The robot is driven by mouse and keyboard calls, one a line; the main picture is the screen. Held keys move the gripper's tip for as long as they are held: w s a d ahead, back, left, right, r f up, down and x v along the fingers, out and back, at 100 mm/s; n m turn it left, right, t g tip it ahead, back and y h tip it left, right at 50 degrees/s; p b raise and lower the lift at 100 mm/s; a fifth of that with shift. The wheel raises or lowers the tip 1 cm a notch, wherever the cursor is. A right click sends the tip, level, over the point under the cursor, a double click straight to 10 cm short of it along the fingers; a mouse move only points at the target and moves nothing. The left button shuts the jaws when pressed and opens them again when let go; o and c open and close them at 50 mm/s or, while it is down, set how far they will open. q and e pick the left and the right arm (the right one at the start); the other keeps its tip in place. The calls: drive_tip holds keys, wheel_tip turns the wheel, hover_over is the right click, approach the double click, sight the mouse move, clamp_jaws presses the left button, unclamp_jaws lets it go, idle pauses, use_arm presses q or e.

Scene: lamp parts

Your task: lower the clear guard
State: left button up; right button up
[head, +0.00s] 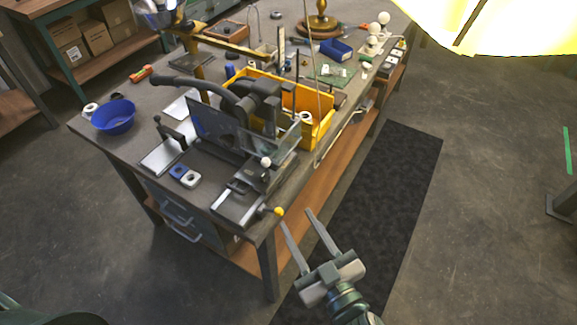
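The clear guard (284,137) is a see-through panel on the front right of a dark bench machine (258,98). It looks raised and tilted, with its lower edge near a white ball knob (266,161). A yellow ball knob (279,211) sits at the machine's near end, by the table corner. My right gripper (294,216) is open and empty, in front of that corner. Its left fingertip looks close to the yellow knob; I cannot tell if they touch. My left gripper is not in view.
The workbench (130,150) carries a blue bowl (114,116), a yellow bin (318,128) behind the machine and several lamp parts. A bright yellow lampshade (490,25) fills the top right.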

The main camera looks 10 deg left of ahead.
drive_tip(key=shift+w+d+f, duration=0.1)
drive_tip(key=shift+d, duration=0.1)
drive_tip(key=shift+w+a, duration=0.1)
drive_tip(key=shift+w, duration=0.05)
drive_tip(key=p, duration=0.5)
approach(268, 165)
drive_tip(key=x, duration=0.8)
drive_tip(key=shift+w+a+f, duration=0.1)
drive_tip(key=shift+w+a, duration=0.1)
clamp_jaws()
